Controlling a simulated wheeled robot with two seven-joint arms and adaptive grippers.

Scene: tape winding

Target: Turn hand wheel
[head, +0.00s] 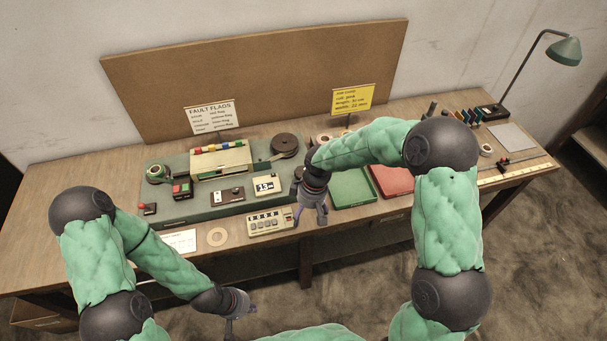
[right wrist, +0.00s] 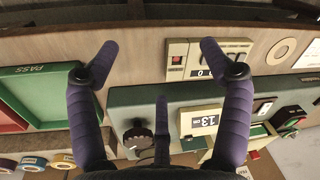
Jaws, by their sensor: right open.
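A black round knob (right wrist: 135,133), which looks like the hand wheel, sits at the end of the green winding machine (head: 180,208). In the head view my right arm hides most of that area. My right gripper (head: 313,214) is open and empty above the table's front edge, and its spread fingers show in the right wrist view (right wrist: 158,55). I see no contact with the knob. My left gripper (head: 240,317) hangs in front of the table, fingers apart, empty.
A number display (head: 268,185) is beside the knob. A keypad counter box (head: 270,221) stands at the front edge. Green (head: 352,187) and red (head: 391,181) trays lie to the right. A tape ring (head: 217,236) lies at the front left.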

